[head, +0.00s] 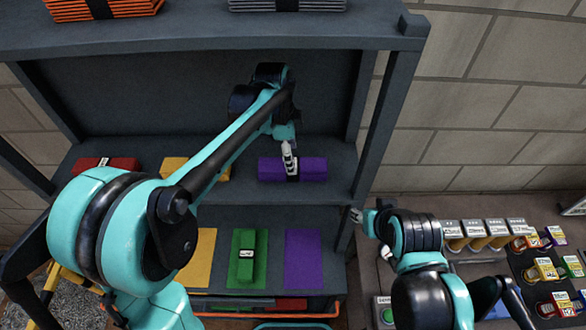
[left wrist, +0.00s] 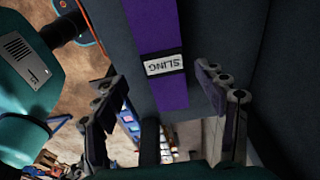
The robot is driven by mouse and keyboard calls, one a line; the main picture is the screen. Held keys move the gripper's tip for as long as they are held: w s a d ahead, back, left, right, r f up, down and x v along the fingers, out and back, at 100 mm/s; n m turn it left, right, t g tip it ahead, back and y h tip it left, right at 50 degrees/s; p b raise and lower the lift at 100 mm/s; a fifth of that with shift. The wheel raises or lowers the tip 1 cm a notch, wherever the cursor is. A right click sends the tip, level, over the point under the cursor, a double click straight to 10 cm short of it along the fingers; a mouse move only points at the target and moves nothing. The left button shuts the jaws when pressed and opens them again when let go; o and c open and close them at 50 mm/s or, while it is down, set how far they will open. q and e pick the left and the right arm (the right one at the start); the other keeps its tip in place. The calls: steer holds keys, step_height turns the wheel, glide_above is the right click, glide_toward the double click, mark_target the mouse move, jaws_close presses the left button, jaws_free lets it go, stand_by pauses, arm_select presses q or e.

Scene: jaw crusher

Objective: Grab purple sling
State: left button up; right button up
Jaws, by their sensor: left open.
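The purple sling (head: 312,169) is a folded purple bundle with a dark band, lying on the middle shelf at the right. In the left wrist view the sling (left wrist: 152,30) carries a white label reading SLING. My right gripper (head: 358,215) is beside the rack's right post, too small to read.
A red sling (head: 105,165) and a yellow sling (head: 178,168) lie on the same shelf. Below are a green sling (head: 246,255) and a bare purple mat (head: 303,258). The rack's right post (head: 385,110) stands close by. A control panel (head: 470,262) is at the right.

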arm_select(q)
steer(key=f, duration=0.6)
steer(key=shift+w+d+f+p, duration=0.15)
steer(key=shift+w+d+p, duration=0.15)
steer(key=shift+p, duration=0.1)
jaws_close()
